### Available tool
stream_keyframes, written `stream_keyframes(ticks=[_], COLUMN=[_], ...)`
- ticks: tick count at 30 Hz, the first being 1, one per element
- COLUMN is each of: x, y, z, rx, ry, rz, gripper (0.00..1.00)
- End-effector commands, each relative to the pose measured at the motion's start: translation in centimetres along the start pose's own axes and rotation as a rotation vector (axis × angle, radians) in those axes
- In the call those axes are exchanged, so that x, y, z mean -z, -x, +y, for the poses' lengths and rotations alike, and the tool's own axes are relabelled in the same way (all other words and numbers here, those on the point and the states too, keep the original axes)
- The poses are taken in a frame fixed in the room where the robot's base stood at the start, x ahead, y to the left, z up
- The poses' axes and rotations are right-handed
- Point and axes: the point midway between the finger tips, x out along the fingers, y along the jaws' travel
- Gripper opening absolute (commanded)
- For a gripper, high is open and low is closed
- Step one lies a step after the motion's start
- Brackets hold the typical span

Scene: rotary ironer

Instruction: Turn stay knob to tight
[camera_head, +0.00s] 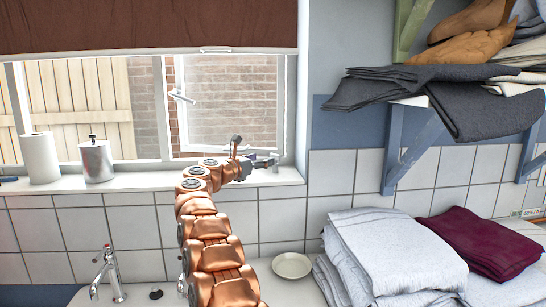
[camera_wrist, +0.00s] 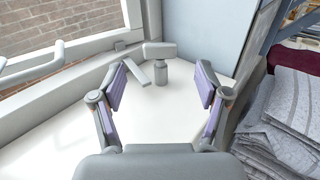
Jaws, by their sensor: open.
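In the wrist view a grey knob (camera_wrist: 159,51) with a flat bar-shaped top stands on a short round post on the white sill. My gripper (camera_wrist: 161,72) is open, with one purple-padded finger on each side of the knob. The fingers are apart from the knob, which looks a little beyond the fingertips. In the head view my gripper (camera_head: 264,160) is at the right end of the window sill, where the knob is too small to make out clearly.
The window frame (camera_head: 161,105) and its pale handle (camera_head: 181,96) are left of my gripper. A paper towel roll (camera_head: 39,157) and a metal canister (camera_head: 96,160) stand on the sill at left. Folded towels (camera_head: 395,255), a small dish (camera_head: 292,265) and a tap (camera_head: 108,274) are below.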

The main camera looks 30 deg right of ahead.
Motion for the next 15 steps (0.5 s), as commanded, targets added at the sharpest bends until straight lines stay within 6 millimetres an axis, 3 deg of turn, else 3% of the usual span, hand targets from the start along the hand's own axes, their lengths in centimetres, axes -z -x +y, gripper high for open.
stream_keyframes(ticks=[15], x=[-0.4], y=[-5.7], z=[0.0], rx=[-0.001], ry=[0.002], rz=[-0.003], gripper=[0.75])
